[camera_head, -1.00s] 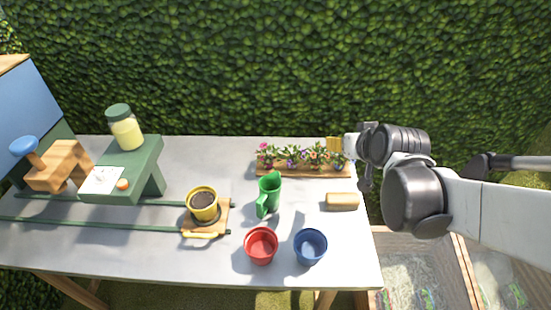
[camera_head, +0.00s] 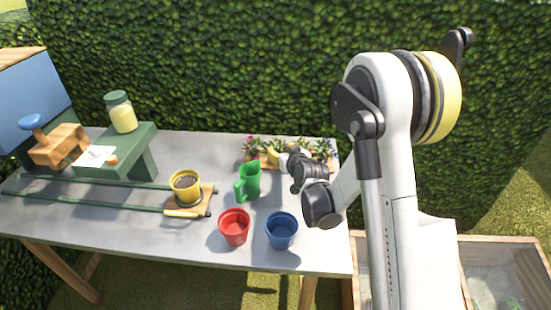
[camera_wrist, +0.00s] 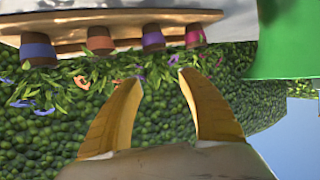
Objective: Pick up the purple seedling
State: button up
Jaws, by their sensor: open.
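The purple seedling (camera_wrist: 152,40) is in a small pot with a purple band, and its leaves and purple flowers hang downward in the upside-down wrist view. It stands in a wooden tray (camera_wrist: 120,20) between the pink-banded and orange-banded pots. My gripper (camera_wrist: 158,76) is open, its two yellow fingers apart with tips close to the purple seedling's foliage and nothing held between them. In the head view my gripper (camera_head: 274,156) is at the tray along the table's back, and my arm covers part of the row.
The pink seedling (camera_wrist: 194,36), orange seedling (camera_wrist: 99,42) and blue-violet seedling (camera_wrist: 38,50) stand close by. A green watering can (camera_head: 249,182) is in front of the tray. Red (camera_head: 235,228) and blue (camera_head: 282,232) pots stand near the front edge. The hedge is behind.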

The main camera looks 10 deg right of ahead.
aim_at(278, 148)
jog(key=b+x, duration=0.1)
jog(key=x, duration=0.3)
jog(key=b+x, duration=0.1)
jog(key=x, duration=0.1)
jog(key=shift+d+f+b, duration=0.1)
jog(key=shift+f+b, duration=0.25)
jog(key=shift+r, duration=0.1)
grip_shut()
